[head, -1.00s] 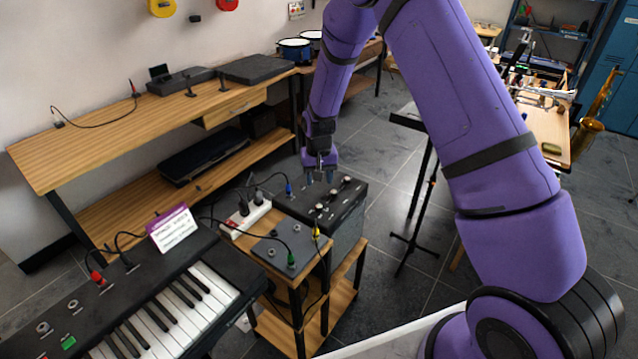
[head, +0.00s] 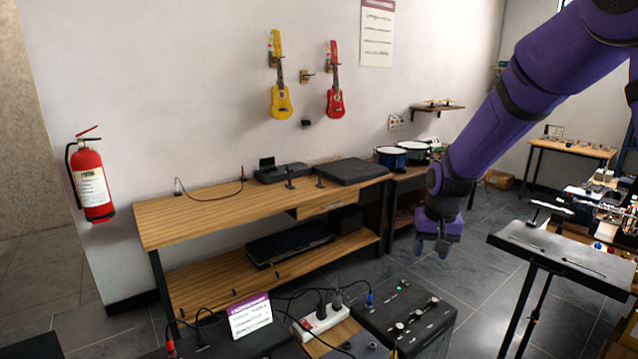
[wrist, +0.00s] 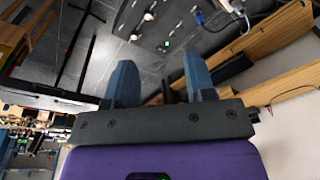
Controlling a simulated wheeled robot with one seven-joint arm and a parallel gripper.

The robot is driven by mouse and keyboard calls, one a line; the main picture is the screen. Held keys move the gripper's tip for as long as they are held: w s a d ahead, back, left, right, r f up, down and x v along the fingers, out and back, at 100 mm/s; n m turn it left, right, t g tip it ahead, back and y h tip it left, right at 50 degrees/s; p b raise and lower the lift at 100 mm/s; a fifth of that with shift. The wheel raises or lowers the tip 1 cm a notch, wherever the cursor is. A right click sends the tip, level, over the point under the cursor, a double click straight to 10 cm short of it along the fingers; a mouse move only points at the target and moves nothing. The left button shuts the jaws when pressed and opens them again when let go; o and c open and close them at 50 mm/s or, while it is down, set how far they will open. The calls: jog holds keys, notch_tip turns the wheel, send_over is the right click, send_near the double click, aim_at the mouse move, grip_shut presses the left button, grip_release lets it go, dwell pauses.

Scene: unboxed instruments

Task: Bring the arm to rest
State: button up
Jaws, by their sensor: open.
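My purple arm comes down from the upper right of the head view. My gripper (head: 436,246) hangs in the air above and behind the black amplifier-like box (head: 405,318), apart from it. In the wrist view the two blue-grey fingers (wrist: 157,80) stand well apart with nothing between them. The dark box top with its knobs (wrist: 160,22) shows beyond the fingertips in that view.
A wooden workbench (head: 165,220) stands along the wall. A black stand (head: 560,252) is to the right of my gripper. A white power strip (head: 322,320) with plugs and cables lies left of the box. Grey tiled floor (head: 478,262) lies open behind the box.

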jog(key=s+d+r+t, duration=0.2)
jog(key=s+d+r, duration=0.1)
jog(key=s+r, duration=1.15)
jog(key=s+d+r+t, duration=0.1)
jog(key=s+r, duration=0.1)
jog(key=s, duration=0.6)
jog(key=s+r+n, duration=0.1)
jog(key=s+r, duration=0.2)
jog(key=s, duration=0.6)
jog(key=shift+s+d+t, duration=0.3)
jog(key=shift+d+t, duration=0.05)
jog(key=shift+t, duration=0.05)
jog(key=shift+c, duration=0.2)
